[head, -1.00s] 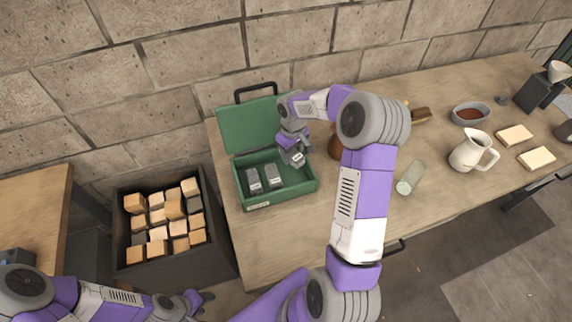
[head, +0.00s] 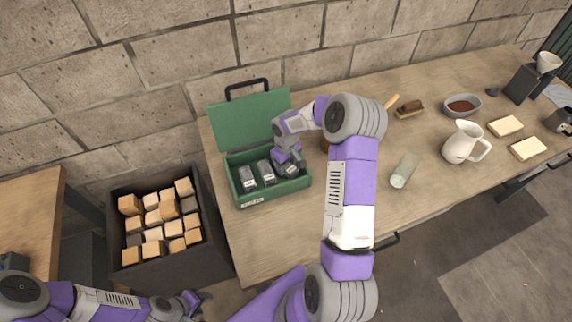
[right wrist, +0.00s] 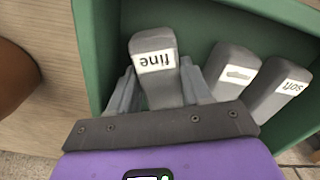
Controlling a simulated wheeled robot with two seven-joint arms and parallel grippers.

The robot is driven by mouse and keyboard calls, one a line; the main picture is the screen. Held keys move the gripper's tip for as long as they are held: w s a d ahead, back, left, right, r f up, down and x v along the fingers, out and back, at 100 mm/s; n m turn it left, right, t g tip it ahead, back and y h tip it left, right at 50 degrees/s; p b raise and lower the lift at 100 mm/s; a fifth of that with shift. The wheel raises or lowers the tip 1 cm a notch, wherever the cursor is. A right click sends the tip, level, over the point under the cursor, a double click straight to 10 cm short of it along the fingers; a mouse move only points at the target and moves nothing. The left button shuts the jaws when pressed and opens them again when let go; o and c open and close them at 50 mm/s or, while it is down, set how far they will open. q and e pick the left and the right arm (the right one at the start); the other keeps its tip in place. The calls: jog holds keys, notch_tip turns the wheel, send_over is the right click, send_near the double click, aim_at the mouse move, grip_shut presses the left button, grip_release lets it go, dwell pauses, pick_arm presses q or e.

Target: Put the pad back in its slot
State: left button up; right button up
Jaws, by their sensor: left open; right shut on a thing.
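The green box (head: 277,192) stands on the table with its lid (head: 250,120) open. My right gripper (head: 290,170) is down at the box's right end. It is shut on a grey pad labelled "fine" (right wrist: 153,58); whether the pad touches the box floor cannot be told. Two more grey pads stand upright in the box beside it: one labelled "soft" (right wrist: 285,88), and a middle one (right wrist: 232,70) whose label is unreadable. The slot under the held pad is hidden. My left gripper (head: 195,301) is open and empty at lower left, away from the box.
A black crate of wooden blocks (head: 158,222) stands left of the table. A brown object (head: 325,145), mostly behind my right arm, a pale green cylinder (head: 403,170), a white jug (head: 463,143) and a bowl (head: 461,105) stand to the right. The table's front left is clear.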

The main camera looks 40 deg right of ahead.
jog(key=o, duration=0.6)
jog(key=shift+f, duration=0.1)
jog(key=shift+o, duration=0.2)
jog(key=shift+r, duration=0.5)
notch_tip(320, 180, up, 12)
jog(key=p, duration=0.1)
jog(key=shift+f, duration=0.25)
